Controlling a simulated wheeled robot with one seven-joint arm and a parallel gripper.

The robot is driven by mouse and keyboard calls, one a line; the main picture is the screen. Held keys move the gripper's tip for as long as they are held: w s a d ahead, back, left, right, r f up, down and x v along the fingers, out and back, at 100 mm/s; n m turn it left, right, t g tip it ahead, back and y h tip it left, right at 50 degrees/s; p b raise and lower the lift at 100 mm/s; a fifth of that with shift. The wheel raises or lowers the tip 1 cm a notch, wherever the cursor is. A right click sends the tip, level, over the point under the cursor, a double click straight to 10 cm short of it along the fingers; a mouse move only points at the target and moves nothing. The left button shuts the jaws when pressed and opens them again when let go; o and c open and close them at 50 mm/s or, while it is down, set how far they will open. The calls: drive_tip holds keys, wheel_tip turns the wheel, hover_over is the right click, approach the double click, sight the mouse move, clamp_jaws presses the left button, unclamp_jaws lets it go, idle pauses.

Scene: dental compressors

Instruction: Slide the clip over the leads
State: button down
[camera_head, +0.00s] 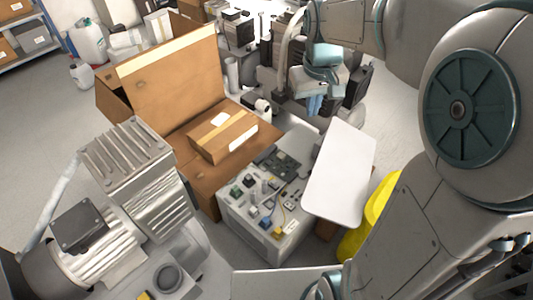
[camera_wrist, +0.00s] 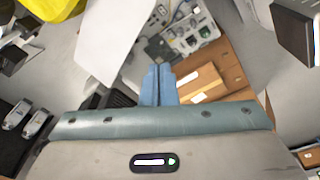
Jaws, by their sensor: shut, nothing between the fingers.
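My gripper (camera_head: 314,106) hangs at the upper middle of the head view, its blue fingers pointing down and together. In the wrist view the two blue fingers of the gripper (camera_wrist: 158,72) lie side by side with nothing between them. A light grey equipment box (camera_head: 250,226) with a panel of small parts stands below and to the left of the gripper; the panel also shows in the wrist view (camera_wrist: 192,35). A thin yellow lead (camera_head: 284,216) runs over the panel. The gripper is apart from the panel. The clip is too small to tell among the parts.
A white board (camera_head: 340,175) lies right of the panel, with a yellow object (camera_head: 370,215) beside it. A closed cardboard box (camera_head: 222,134) sits by a larger open carton (camera_head: 175,75). A grey compressor (camera_head: 110,240) stands at the left. Pale floor (camera_head: 60,120) is clear at far left.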

drive_tip(key=w+a+f+n+g+b, duration=0.1)
drive_tip(key=w+a+f+n+b, duration=0.15)
drive_tip(key=w+f+b, duration=0.6)
drive_tip(key=n+g+h+b, duration=0.1)
drive_tip(key=n+g+b, duration=0.1)
drive_tip(key=b, duration=0.6)
hover_over(270, 181)
drive_tip(key=w+a, duration=0.2)
wheel_tip(270, 181, down, 24)
drive_tip(key=w+a+f+n+b, duration=0.2)
drive_tip(key=f+b, duration=0.3)
drive_tip(key=f, duration=1)
drive_tip(key=shift+w+a+f+h, duration=0.25)
drive_tip(key=shift+w+a+h, duration=0.15)
drive_tip(key=shift+w+a, duration=0.25)
drive_tip(key=shift+s, duration=0.1)
drive_tip(key=b+x, duration=0.4)
drive_tip(key=x, duration=0.6)
drive_tip(key=shift+s+f+b, duration=0.2)
drive_tip(key=shift+b, duration=0.15)
drive_tip(key=shift+s+d+r, duration=0.2)
drive_tip(key=shift+d, duration=0.05)
drive_tip(key=shift+s+d+r+b, duration=0.1)
drive_tip(key=shift+s+d+b, duration=0.55)
drive_tip(key=shift+s+d, duration=0.55)
